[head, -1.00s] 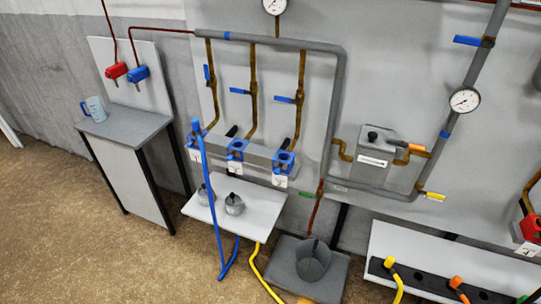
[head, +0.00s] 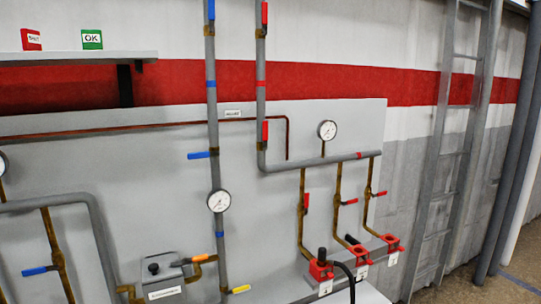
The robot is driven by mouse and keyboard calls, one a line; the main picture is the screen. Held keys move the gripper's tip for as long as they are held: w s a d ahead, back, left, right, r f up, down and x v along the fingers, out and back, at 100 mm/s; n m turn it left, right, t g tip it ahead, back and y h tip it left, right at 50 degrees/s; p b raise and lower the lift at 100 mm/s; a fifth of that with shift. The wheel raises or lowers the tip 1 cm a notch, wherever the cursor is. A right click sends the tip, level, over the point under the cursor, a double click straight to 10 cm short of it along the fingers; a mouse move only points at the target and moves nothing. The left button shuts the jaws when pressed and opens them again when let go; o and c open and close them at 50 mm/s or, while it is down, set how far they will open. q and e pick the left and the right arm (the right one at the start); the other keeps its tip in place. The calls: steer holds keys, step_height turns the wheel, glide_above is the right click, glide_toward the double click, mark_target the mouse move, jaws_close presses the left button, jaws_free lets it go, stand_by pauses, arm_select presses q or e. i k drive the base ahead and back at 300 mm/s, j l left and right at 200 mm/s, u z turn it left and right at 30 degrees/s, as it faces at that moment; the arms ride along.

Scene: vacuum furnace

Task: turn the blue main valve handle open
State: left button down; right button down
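A blue valve handle (head: 199,155) sticks out level to the left of a vertical grey pipe (head: 212,110), across the pipe's line, above a round pressure gauge (head: 219,201). Another blue handle (head: 211,10) sits higher on the same pipe, upright along it, near the top edge. A third blue handle (head: 40,270) lies across a brass branch pipe at the lower left. I cannot tell from labels which one is the main valve. Neither of my grippers shows in the head view.
A red-marked pipe (head: 261,90) with red handles runs close to the right. Red valve blocks (head: 320,271) sit low on the right, with a black hose. A grey box (head: 160,278) is below. A ladder (head: 455,140) stands at the right. A shelf (head: 75,58) is upper left.

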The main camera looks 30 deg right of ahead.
mark_target(204, 154)
steer(key=z, duration=0.65)
steer(key=i+j+z, duration=0.2)
steer(key=i+j, duration=0.3)
steer(key=j, duration=0.1)
